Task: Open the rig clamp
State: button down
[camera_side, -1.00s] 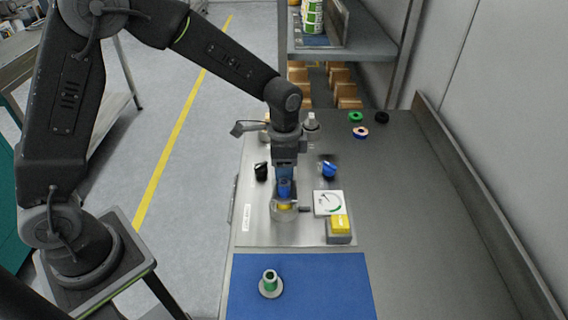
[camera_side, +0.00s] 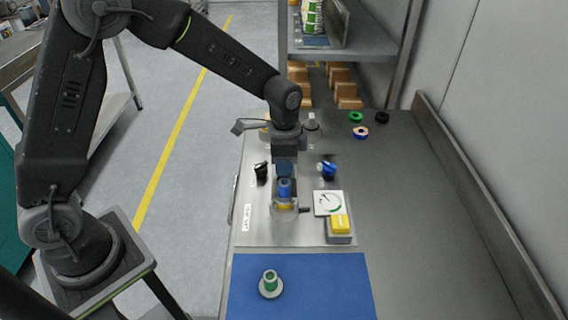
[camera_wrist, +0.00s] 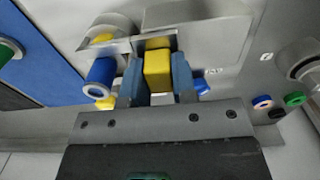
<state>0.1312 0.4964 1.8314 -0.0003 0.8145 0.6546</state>
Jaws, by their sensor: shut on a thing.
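My gripper (camera_side: 285,168) points down over the steel rig plate. In the wrist view its blue fingers (camera_wrist: 158,62) are shut on a yellow block (camera_wrist: 158,76), which looks like the clamp's handle grip. In the side view that block is hidden by my gripper. Just in front of the fingers a blue cylinder with a pale rim (camera_wrist: 100,74) sits at the rig; it also shows in the side view (camera_side: 285,188). Below it are a yellow part (camera_side: 285,206) and a round metal piece (camera_side: 284,213). The clamp's mechanism is mostly hidden, so I cannot tell its position.
A black knob (camera_side: 261,171) and a blue knob (camera_side: 327,170) flank my gripper. A green-cored flanged part (camera_side: 269,283) stands on the blue mat (camera_side: 335,285).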

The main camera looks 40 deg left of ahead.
jog(key=w+a, duration=0.3)
jog(key=shift+w+a, duration=0.3)
jog(key=shift+w, duration=0.05)
jog(key=c, duration=0.9)
grip_release()
jog(key=shift+r, duration=0.15)
notch_tip(320, 180, up, 14)
jog(key=shift+f, duration=0.2)
